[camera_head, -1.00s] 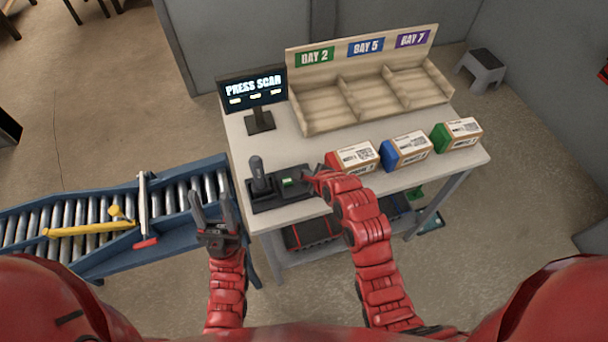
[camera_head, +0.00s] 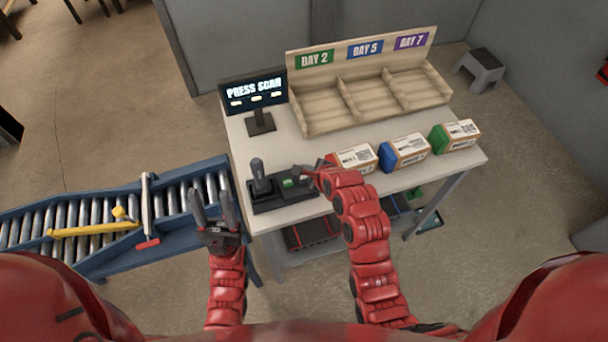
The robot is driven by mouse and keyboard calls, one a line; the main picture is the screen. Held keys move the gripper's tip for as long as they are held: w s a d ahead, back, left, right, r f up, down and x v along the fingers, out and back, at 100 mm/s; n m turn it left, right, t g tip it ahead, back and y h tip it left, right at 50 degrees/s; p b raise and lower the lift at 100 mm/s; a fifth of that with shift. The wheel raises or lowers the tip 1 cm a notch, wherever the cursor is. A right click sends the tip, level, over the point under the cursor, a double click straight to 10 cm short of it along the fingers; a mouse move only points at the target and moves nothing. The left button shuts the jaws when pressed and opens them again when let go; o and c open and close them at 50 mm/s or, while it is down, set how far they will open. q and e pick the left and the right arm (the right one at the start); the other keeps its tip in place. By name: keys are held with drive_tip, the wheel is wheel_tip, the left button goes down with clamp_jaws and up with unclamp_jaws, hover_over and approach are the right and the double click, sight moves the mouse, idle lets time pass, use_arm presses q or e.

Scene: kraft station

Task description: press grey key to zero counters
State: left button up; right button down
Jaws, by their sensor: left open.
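A black control panel (camera_head: 277,203) lies on the table's front left, with a dark scanner (camera_head: 259,178) standing at its left end and a small green key (camera_head: 289,183) in its middle. I cannot make out a grey key; the right part of the panel is partly hidden by my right gripper. My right gripper (camera_head: 303,173) is over or at the panel's right end, just right of the green key; contact and finger opening are unclear. My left gripper (camera_head: 211,197) is open and empty, above the conveyor's right end. The screen (camera_head: 253,88) reads "PRESS SCAN".
Red (camera_head: 355,158), blue (camera_head: 404,152) and green (camera_head: 456,137) labelled boxes stand in a row right of my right gripper. A wooden sorter (camera_head: 368,98) marked DAY 2, DAY 5, DAY 7 stands behind, empty. A roller conveyor (camera_head: 85,232) is on the left.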

sight(307, 180)
drive_tip(key=shift+r+p, duration=0.7)
drive_tip(key=shift+r, duration=1.1)
